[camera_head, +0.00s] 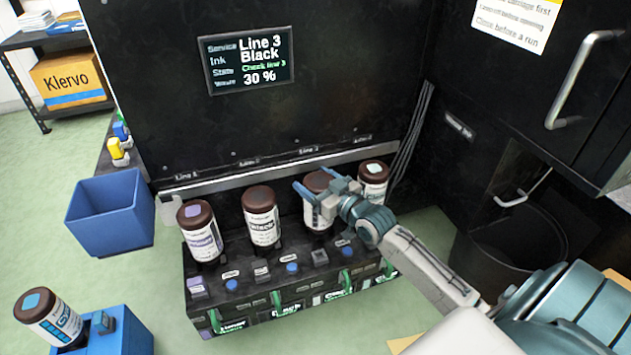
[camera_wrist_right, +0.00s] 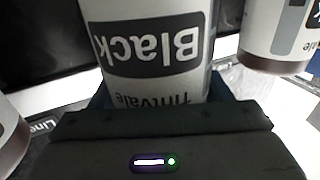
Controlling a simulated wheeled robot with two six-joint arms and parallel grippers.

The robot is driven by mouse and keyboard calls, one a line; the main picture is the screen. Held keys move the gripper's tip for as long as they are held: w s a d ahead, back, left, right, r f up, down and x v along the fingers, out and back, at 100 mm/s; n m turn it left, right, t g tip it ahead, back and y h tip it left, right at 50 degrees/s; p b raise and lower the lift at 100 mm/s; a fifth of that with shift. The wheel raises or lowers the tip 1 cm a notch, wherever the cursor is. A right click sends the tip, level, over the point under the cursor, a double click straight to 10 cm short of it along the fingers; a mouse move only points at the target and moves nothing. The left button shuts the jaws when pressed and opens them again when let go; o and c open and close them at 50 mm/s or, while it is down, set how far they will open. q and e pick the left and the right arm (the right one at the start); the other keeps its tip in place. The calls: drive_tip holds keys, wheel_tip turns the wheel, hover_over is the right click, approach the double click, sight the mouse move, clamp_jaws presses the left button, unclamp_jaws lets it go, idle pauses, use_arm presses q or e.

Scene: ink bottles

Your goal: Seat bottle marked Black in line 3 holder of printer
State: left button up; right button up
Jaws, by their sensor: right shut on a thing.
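The bottle marked Black (camera_head: 315,214) has a brown cap and a white label. It stands upright at the third place of the printer's ink row (camera_head: 235,268). My right gripper (camera_head: 326,190) is shut on it near its top, coming from the right. In the right wrist view the bottle marked Black (camera_wrist_right: 150,45) fills the jaws, with its label upside down. Its foot is partly hidden, so I cannot tell how deep it sits in the holder. The printer's screen (camera_head: 246,60) reads Line 3, Black, Check line 3, 30 %. My left gripper is not in view.
A blue bin (camera_head: 110,215) and a Cyan bottle (camera_head: 48,318) are at left. A black bin (camera_head: 515,255) is at right.

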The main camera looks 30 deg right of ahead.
drive_tip(key=o, duration=1.8)
drive_tip(key=shift+s, duration=0.1)
drive_tip(key=s+p, duration=0.3)
drive_tip(key=s+d+p, duration=0.1)
drive_tip(key=s+p, duration=0.2)
drive_tip(key=s, duration=0.1)
drive_tip(key=s+d+p, duration=0.1)
drive_tip(key=s+p, duration=0.2)
drive_tip(key=p, duration=0.1)
drive_tip(key=shift+s, duration=0.25)
